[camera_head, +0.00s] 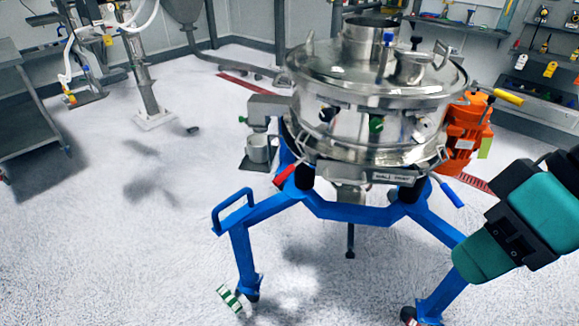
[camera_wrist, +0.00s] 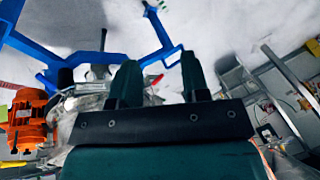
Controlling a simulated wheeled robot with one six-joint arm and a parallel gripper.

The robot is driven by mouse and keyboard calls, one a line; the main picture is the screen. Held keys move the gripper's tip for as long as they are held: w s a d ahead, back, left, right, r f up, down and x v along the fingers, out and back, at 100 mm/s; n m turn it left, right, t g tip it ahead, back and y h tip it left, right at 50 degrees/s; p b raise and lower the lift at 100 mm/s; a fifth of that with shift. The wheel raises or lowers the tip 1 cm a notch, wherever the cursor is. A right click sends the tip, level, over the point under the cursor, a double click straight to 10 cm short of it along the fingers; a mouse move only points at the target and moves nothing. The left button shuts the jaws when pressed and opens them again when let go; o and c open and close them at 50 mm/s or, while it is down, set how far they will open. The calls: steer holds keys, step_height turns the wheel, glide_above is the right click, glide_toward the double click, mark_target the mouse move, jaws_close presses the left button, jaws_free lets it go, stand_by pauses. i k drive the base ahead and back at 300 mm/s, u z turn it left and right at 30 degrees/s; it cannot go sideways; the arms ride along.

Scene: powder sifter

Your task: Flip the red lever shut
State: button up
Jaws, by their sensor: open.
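The red lever (camera_head: 284,175) sticks out at the lower left of the steel sifter (camera_head: 365,100), just above the blue frame, angled down and to the left. In the wrist view the red lever (camera_wrist: 157,79) is a small red patch seen between my fingers, farther off. My gripper (camera_wrist: 160,64) shows its two dark teal fingers apart, with nothing between them. It touches nothing that I can see.
A blue-handled lever (camera_head: 452,195) hangs at the sifter's lower right. An orange motor (camera_head: 467,130) sits at its right side. The blue stand (camera_head: 340,210) spreads its legs over the pale floor. A grey cart (camera_head: 30,110) stands far left.

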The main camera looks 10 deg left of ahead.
mark_target(288, 170)
steer(key=k, duration=0.65)
steer(key=u, duration=0.4)
steer(key=i, duration=1.1)
steer(key=u, duration=0.35)
